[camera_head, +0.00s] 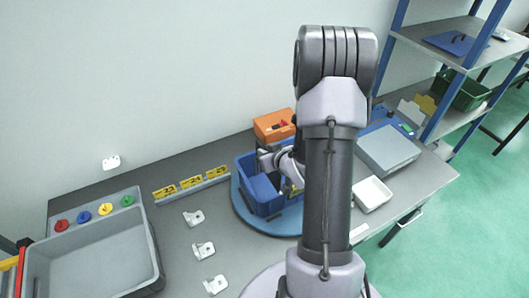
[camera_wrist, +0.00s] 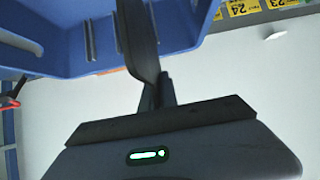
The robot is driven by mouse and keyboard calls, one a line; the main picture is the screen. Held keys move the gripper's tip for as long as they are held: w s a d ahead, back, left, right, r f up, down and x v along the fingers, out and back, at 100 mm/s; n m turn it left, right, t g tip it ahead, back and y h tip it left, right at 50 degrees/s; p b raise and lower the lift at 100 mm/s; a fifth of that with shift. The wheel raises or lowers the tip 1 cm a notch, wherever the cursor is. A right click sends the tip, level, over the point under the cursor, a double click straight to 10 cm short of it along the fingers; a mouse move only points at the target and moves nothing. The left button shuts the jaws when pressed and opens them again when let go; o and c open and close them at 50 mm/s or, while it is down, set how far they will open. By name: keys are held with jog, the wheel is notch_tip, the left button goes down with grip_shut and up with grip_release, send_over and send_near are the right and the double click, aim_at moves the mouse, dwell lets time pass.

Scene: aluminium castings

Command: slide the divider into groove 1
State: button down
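A blue bin (camera_head: 247,165) stands on a round blue plate behind my arm. A lighter blue panel, seemingly the divider (camera_head: 262,187), shows at the bin's left, below my gripper (camera_head: 270,160); I cannot tell whether it sits in a groove. In the wrist view the bin (camera_wrist: 50,40) fills the top, with several upright pale slits in its wall. My gripper (camera_wrist: 156,93) has its fingers close together around a dark thin piece, apparently the divider seen nearly edge-on, which runs up out of the picture. Its far end is hidden, and groove numbers cannot be read.
The round blue plate (camera_head: 240,209) lies on the grey table. Yellow labels (camera_head: 191,182) stand behind several white brackets. An orange bin (camera_head: 273,124) is behind the blue bin. A white tray (camera_head: 372,193) and grey box (camera_head: 388,149) stand right; a large grey tray (camera_head: 94,264) lies left.

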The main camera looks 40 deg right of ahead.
aim_at(276, 174)
jog(key=shift+f+b, duration=4.55)
jog(key=shift+b, duration=0.15)
jog(key=c, duration=1.6)
grip_release()
jog(key=shift+o, duration=0.2)
jog(key=p+v, duration=0.2)
jog(key=v, duration=0.3)
jog(key=p+v, duration=0.1)
jog(key=v, duration=0.4)
jog(key=shift+w+r+p, duration=0.3)
jog(key=shift+r+p, duration=0.05)
jog(key=shift+p, duration=0.05)
jog(key=p, duration=0.3)
jog(key=shift+s+d+r, duration=0.1)
jog(key=shift+r, duration=0.1)
jog(key=s+p, duration=0.1)
jog(key=p, duration=0.3)
jog(key=shift+r, duration=0.35)
jog(key=p+v, duration=0.6)
jog(key=p, duration=0.2)
jog(key=shift+s+a+f, duration=0.15)
jog(key=shift+a+f, duration=0.05)
jog(key=shift+f, duration=0.1)
